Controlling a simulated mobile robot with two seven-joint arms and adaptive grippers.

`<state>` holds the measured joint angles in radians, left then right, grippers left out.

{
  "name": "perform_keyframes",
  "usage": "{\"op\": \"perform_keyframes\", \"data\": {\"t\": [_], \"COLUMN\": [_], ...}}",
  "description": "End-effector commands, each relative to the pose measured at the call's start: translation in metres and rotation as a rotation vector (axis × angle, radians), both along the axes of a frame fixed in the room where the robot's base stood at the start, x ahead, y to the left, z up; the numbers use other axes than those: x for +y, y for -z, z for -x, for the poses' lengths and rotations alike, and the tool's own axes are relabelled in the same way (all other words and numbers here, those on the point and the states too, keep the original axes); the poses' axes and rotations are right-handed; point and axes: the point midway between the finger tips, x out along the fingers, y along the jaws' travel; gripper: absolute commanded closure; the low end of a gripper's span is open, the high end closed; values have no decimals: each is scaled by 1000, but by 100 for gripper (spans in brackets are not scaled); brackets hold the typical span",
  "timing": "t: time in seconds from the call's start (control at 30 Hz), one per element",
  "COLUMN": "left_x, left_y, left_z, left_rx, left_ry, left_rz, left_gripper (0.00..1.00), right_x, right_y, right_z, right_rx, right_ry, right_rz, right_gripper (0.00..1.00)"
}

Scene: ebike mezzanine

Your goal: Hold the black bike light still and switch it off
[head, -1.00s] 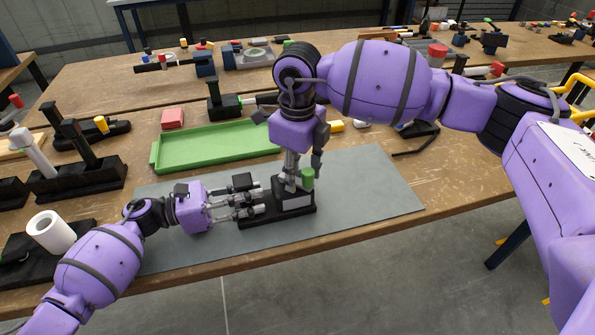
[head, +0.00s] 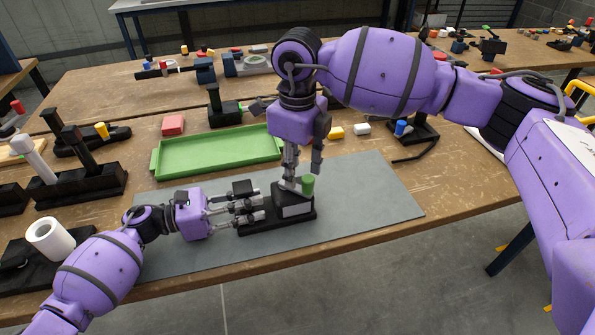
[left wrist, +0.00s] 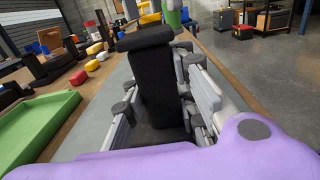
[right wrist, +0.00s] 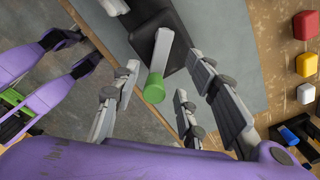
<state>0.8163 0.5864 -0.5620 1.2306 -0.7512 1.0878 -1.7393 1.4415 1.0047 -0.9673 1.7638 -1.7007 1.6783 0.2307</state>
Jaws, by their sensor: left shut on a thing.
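The black bike light (head: 267,222) lies on a grey mat. It has a long base, a raised block with a pale label, and a grey lever (right wrist: 160,50) with a green tip (head: 308,186). My left gripper (head: 245,211) is shut on the light's upright black post (left wrist: 155,85), with fingers on both sides of it. My right gripper (right wrist: 152,100) points down over the block, fingers apart. In the right wrist view the green tip shows in the gap between those fingers; I cannot tell if they touch it.
A green tray (head: 215,155) lies behind the mat (head: 370,190). A red block (head: 173,124), a yellow block (head: 336,132) and a white block (head: 362,129) sit further back. A white roll (head: 50,238) stands at the left. The mat's right part is clear.

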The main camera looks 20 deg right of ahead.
Motion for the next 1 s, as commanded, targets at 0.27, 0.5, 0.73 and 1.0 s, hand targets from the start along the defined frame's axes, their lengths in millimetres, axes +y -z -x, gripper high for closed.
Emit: {"op": "perform_keyframes", "data": {"t": [0.27, 0.5, 0.73, 1.0], "left_x": [0, 1, 1, 1], "left_y": [0, 0, 0, 0], "left_z": [-1, -1, -1, -1], "left_rx": [0, 0, -1, -1], "left_ry": [-2, -2, -2, -2], "left_rz": [-1, -1, -1, -1], "left_gripper": [100, 100, 100, 100], "right_x": [0, 0, 0, 0], "right_y": [-15, -27, -34, -34], "right_z": [0, 0, 0, 0], "right_rx": [-1, -2, 0, 0], "right_ry": [-1, -1, -1, -1], "right_rz": [-1, -1, -1, -1], "right_gripper": [60, 60, 60, 60]}}
